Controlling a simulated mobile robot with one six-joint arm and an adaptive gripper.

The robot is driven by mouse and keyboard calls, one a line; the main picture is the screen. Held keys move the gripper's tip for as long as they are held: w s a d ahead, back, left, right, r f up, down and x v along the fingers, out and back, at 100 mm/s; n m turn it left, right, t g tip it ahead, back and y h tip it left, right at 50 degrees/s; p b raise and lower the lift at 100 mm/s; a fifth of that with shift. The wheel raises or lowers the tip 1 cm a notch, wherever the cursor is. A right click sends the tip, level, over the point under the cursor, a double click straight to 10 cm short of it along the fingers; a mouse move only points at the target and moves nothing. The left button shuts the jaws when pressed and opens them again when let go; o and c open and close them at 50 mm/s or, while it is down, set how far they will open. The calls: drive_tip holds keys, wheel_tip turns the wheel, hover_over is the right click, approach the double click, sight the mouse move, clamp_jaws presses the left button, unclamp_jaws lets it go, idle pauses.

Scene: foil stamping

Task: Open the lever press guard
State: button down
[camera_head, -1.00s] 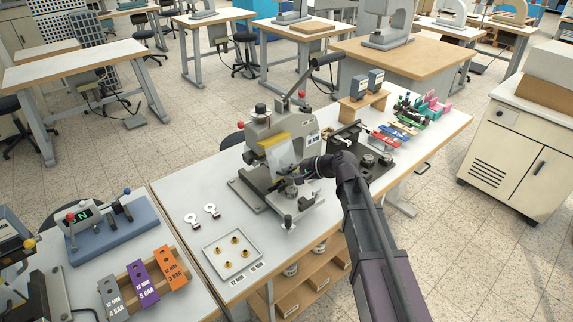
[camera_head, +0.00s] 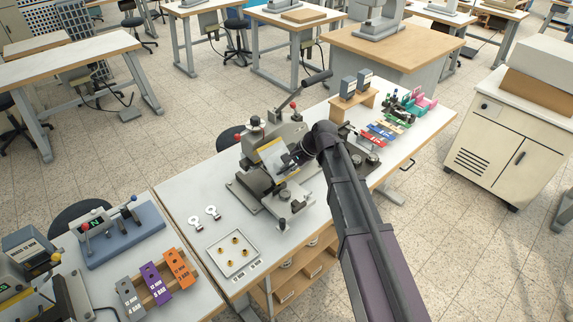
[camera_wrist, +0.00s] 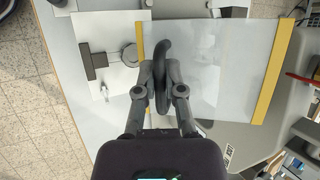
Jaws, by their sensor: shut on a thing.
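The lever press (camera_head: 291,134) stands on the bench. Its guard (camera_head: 272,157) is a clear panel with yellow edges, tilted outward at the front of the press. In the wrist view the guard (camera_wrist: 222,72) fills the upper middle and right, with a yellow strip along each side. A dark curved handle (camera_wrist: 163,47) stands out near its left edge. My gripper (camera_wrist: 161,80) is shut on this handle, with a finger on each side. In the head view my gripper (camera_head: 294,160) is small, in front of the guard, partly hidden by my arm.
The press's long black-gripped lever (camera_head: 317,77) rises above it. A tray (camera_head: 217,257) with small brass-coloured parts lies to the left. Black fixtures (camera_head: 366,160) and coloured items stand to the right. The bench strip left of the press is mostly clear.

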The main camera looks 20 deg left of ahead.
wheel_tip(320, 180, up, 3)
drive_tip(key=h+p, duration=0.1)
drive_tip(key=g+p, duration=0.1)
drive_tip(key=p, duration=0.1)
drive_tip(key=shift+w+a+r+m+h+p, duration=0.1)
drive_tip(key=shift+w+a+m+h+p, duration=0.05)
drive_tip(key=shift+m+h+p, duration=0.2)
drive_tip(key=shift+r+p, duration=0.5)
drive_tip(key=shift+r, duration=0.05)
drive_tip(key=shift+w+a+r+p, duration=0.1)
drive_tip(key=shift+a+r+p, duration=0.2)
drive_tip(key=shift+r+p, duration=0.45)
drive_tip(key=c, duration=0.7)
unclamp_jaws()
drive_tip(key=shift+f, duration=0.15)
